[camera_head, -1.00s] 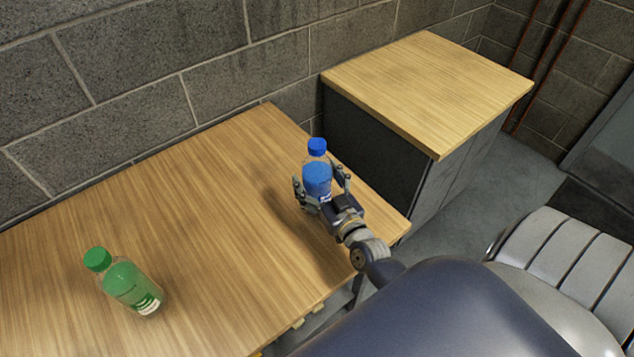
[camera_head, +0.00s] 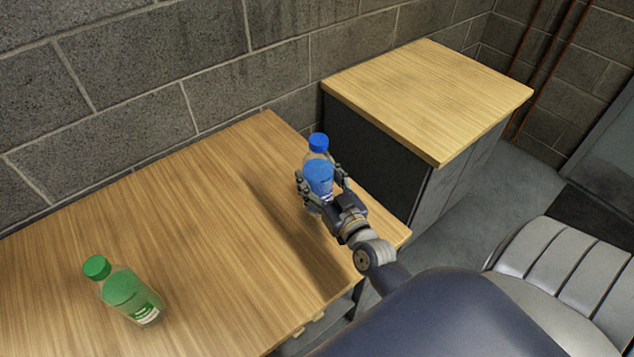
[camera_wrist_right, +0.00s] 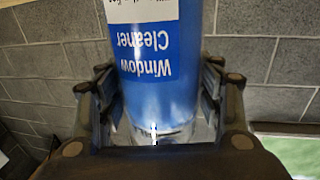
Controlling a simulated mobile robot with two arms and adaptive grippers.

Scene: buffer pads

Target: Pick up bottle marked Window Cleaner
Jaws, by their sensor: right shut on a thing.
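The Window Cleaner bottle (camera_head: 318,172) is clear with blue liquid and a blue cap. My right gripper (camera_head: 322,188) is shut on it, one finger on each side, and holds it upright near the right end of the table. In the right wrist view the bottle (camera_wrist_right: 155,60) stands between the fingers, and its blue label reads "Window Cleaner" upside down. The bottle appears to be above the tabletop, with the arm's shadow to its left. My left gripper is not in view.
A green-capped bottle (camera_head: 128,294) with green liquid stands on the wooden table (camera_head: 200,220) at the lower left. A dark cabinet with a wooden top (camera_head: 430,90) stands to the right. A block wall (camera_head: 150,70) runs behind. The middle of the table is clear.

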